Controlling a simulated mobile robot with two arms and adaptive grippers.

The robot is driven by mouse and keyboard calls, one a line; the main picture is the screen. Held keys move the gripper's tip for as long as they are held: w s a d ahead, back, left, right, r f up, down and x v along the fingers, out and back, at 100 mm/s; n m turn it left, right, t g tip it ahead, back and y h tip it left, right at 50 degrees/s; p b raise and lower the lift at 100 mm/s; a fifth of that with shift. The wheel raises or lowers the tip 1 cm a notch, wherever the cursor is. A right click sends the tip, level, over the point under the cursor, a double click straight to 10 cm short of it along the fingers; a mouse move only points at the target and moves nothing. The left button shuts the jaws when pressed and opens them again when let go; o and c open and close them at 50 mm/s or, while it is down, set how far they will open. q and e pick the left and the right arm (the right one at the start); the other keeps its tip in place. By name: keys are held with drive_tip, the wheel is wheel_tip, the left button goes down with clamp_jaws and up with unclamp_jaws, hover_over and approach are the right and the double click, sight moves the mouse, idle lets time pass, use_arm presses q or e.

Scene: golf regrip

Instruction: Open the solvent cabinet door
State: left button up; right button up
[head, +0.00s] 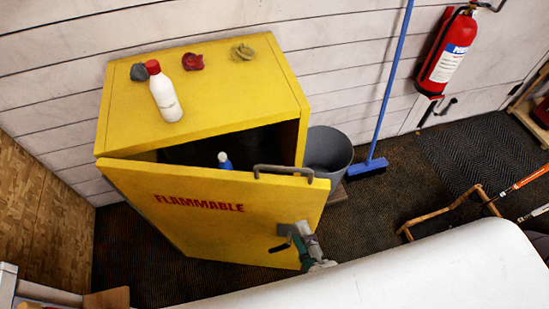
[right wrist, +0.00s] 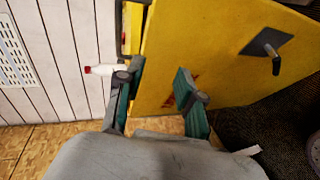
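The yellow cabinet (head: 215,100) stands against the wall in the head view. Its door (head: 200,215), marked FLAMMABLE, stands partly open, with a dark gap above its top edge. A grey bar handle (head: 283,171) sits on the door's top edge. A grey latch plate is on the door face, clearest in the right wrist view (right wrist: 266,42). My right gripper (head: 313,250) is close to the door's lower right part. In the right wrist view its fingers (right wrist: 158,88) are apart, with the yellow door behind them; contact is unclear. My left gripper is not in view.
A white bottle (head: 165,95) with a red cap and crumpled rags (head: 192,61) lie on the cabinet top. A blue-capped bottle (head: 225,160) shows inside. A grey bucket (head: 328,150) and a blue broom (head: 367,167) stand to the right.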

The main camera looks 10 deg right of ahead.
sight(285, 168)
wheel_tip(285, 168, up, 6)
drive_tip(key=w+t, duration=0.1)
drive_tip(key=w, duration=0.1)
drive_tip(key=p+x, duration=0.2)
drive_tip(key=x, duration=0.2)
drive_tip(key=p+x, duration=0.2)
drive_tip(key=x, duration=0.1)
drive_tip(key=d+p+x, duration=0.1)
drive_tip(key=p+x, duration=0.1)
drive_tip(key=x, duration=0.2)
drive_tip(key=shift+w+p, duration=0.3)
drive_tip(key=shift+p, duration=0.05)
drive_tip(key=shift+w+f, duration=0.3)
drive_tip(key=shift+w, duration=0.2)
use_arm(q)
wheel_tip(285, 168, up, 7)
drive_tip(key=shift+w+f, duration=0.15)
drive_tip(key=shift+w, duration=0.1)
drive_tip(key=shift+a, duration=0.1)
use_arm(e)
clamp_jaws()
